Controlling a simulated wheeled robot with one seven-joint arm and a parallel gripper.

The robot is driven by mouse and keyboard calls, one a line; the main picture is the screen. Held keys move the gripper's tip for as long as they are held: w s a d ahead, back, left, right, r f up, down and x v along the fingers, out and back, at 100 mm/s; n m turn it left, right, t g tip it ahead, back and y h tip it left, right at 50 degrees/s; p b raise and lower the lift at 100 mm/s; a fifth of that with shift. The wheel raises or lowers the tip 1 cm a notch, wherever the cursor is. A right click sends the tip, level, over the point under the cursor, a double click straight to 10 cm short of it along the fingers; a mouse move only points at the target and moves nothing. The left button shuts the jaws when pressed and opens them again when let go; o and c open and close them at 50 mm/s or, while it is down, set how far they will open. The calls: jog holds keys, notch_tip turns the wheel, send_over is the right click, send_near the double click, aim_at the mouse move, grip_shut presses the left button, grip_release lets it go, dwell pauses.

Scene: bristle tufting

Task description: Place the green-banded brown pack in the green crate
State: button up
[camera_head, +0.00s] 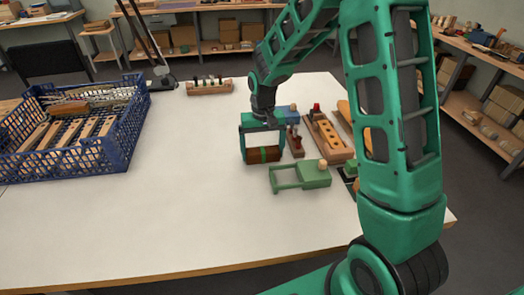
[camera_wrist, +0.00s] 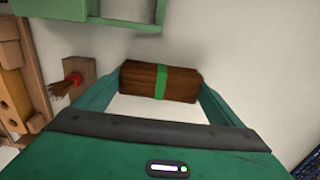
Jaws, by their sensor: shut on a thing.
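The green-banded brown pack (camera_head: 254,156) is a dark brown bundle with a green band around its middle. My gripper (camera_head: 263,152) is shut on it, with one finger at each end. In the wrist view the pack (camera_wrist: 135,78) lies across between the fingertips (camera_wrist: 160,84). I cannot tell whether it touches the table. I see no crate that is clearly green. A blue lattice crate (camera_head: 75,167) stands at the left, holding wooden pieces and a brown pack.
A green frame-like fixture (camera_head: 313,177) with a wooden knob stands close to the pack; it also shows in the wrist view (camera_wrist: 112,22). A wooden block with holes (camera_head: 325,135) lies behind. A small rack (camera_head: 209,87) stands farther back. The white table (camera_head: 150,220) is clear left and front.

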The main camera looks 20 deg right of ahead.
aim_at(262, 149)
jog(key=o, duration=0.9)
jog(key=shift+r, duration=0.1)
notch_tip(262, 149, up, 12)
jog(key=shift+r, duration=0.1)
